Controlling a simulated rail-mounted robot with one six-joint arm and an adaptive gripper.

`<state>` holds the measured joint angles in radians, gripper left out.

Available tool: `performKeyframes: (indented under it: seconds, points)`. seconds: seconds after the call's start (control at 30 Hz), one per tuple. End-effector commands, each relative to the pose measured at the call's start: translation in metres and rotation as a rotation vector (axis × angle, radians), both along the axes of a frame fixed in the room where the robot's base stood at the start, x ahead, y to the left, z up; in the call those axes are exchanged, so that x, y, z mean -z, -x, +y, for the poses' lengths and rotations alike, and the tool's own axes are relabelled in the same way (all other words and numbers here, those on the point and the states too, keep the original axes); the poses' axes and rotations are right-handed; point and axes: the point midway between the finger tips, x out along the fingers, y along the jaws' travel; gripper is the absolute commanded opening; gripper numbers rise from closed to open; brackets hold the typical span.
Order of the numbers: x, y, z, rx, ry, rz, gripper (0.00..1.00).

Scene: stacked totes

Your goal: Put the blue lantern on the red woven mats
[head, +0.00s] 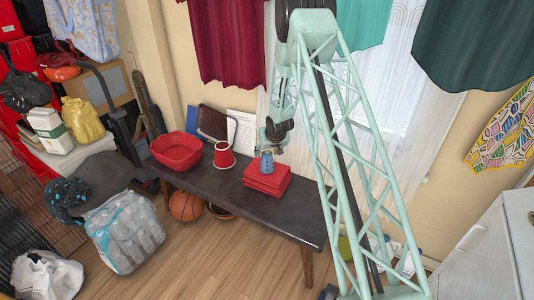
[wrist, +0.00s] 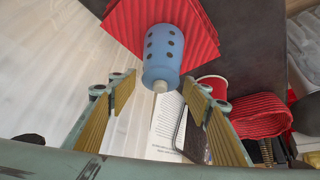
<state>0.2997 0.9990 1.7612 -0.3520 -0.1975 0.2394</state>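The blue lantern (head: 267,162) stands upright on the stack of red woven mats (head: 266,183) on the dark bench. In the wrist view the lantern (wrist: 163,48) has dark round holes and a pale knob, with its far end over the red mats (wrist: 118,22). My gripper (head: 271,147) is just above the lantern in the head view. In the wrist view my gripper (wrist: 158,88) is open, with one finger on each side of the lantern's knob end and a visible gap to both. The lantern's contact with the mats is partly hidden.
A red and white cup (head: 224,155) and a red basket (head: 177,151) stand left of the mats on the dark bench (head: 290,217). A dark folder (head: 215,124) and white papers lean behind them. The bench's right end is clear.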

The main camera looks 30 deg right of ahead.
Motion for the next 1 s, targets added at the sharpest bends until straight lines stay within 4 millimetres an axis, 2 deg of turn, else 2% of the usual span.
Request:
performKeyframes:
  seconds: [0.27, 0.47, 1.0]
  points:
    - [-0.002, 0.0, 0.0, 0.0, 0.0, 0.0, 0.45]
    - [-0.01, 0.003, 0.0, 0.0, 0.0, -0.001, 0.45]
    - [-0.061, 0.035, 0.006, 0.001, 0.0, -0.001, 0.45]
